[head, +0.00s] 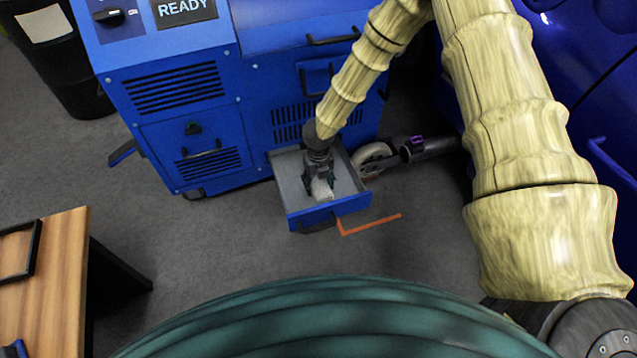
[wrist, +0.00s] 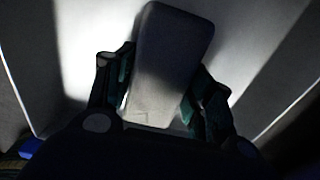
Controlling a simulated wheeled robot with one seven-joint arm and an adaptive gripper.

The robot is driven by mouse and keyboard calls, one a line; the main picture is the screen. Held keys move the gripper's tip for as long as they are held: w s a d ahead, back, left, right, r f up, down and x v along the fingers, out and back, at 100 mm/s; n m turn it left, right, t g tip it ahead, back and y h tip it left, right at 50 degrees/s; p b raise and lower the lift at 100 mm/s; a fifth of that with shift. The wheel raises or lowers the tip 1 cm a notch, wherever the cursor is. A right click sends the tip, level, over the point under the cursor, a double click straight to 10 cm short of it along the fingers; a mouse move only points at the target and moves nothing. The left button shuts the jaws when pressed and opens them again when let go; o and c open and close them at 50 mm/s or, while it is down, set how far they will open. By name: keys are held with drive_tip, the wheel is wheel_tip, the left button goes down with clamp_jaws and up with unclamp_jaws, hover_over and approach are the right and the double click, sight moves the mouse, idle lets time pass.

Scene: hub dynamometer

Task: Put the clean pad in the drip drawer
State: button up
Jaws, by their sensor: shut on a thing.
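The drip drawer (head: 292,188) is pulled out from the base of the blue machine, a grey tray with a blue front. My gripper (head: 321,190) reaches down inside the drawer's outline. The pale pad (head: 323,188) is between its fingers, near the drawer front. In the wrist view my gripper (wrist: 160,105) has a dark finger on each side of the whitish, round-cornered pad (wrist: 172,60), shut on it. The grey drawer interior (wrist: 255,40) lies behind the pad. Whether the pad touches the drawer floor cannot be told.
The blue machine (head: 190,110) with a READY display stands behind the drawer. A wheel and dark cylinder (head: 425,149) sit right of the drawer. An orange floor mark (head: 370,226) lies in front. A wooden table (head: 50,270) is at lower left. Grey floor between is clear.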

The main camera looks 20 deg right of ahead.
sight(319, 183)
drive_tip(key=shift+f, duration=0.1)
drive_tip(key=o, duration=1)
drive_tip(key=shift+o, duration=0.2)
wheel_tip(319, 183, up, 12)
drive_tip(key=p, duration=0.5)
